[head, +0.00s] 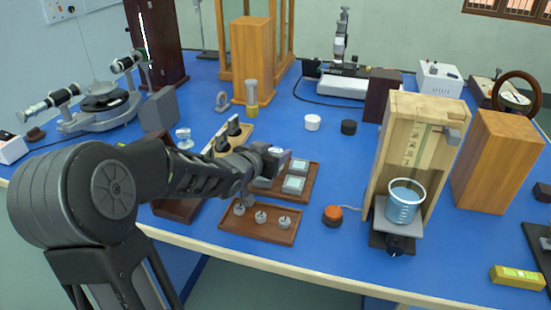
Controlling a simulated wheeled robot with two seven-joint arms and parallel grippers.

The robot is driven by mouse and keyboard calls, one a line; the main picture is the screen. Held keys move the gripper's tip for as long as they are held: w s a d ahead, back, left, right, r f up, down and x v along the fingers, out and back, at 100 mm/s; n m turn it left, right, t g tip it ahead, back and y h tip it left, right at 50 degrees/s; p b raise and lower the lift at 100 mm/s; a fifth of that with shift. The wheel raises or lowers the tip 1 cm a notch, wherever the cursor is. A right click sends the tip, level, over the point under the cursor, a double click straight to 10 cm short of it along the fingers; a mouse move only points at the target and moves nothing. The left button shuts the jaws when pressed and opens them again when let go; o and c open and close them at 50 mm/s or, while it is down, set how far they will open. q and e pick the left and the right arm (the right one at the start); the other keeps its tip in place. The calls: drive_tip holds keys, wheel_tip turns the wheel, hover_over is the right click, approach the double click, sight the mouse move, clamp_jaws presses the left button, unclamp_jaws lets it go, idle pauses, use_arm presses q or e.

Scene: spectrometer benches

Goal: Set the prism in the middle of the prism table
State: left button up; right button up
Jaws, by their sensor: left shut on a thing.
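The spectrometer (70,125) stands at the left, with a telescope and a collimator. The dark round prism table (104,100) is at its middle, and I see no prism on it. My left gripper (249,198) points down over the left part of a brown tray of small metal pieces (272,236), well to the right of the spectrometer. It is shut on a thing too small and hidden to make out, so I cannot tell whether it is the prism. My right gripper is out of view.
A brown tray with square boxes (314,168) lies just behind the gripper. A grey block (159,109) stands between the arm and the spectrometer. A wooden stand (385,150) with a blue beaker (403,207) is at the right.

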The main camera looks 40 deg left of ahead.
sight(276, 151)
use_arm(q)
drive_tip(key=shift+s+f, duration=0.1)
drive_tip(key=shift+f, duration=0.2)
clamp_jaws()
wheel_tip(276, 151, up, 10)
drive_tip(key=p, duration=0.5)
drive_tip(key=shift+r+p, duration=0.2)
drive_tip(key=shift+p, duration=0.15)
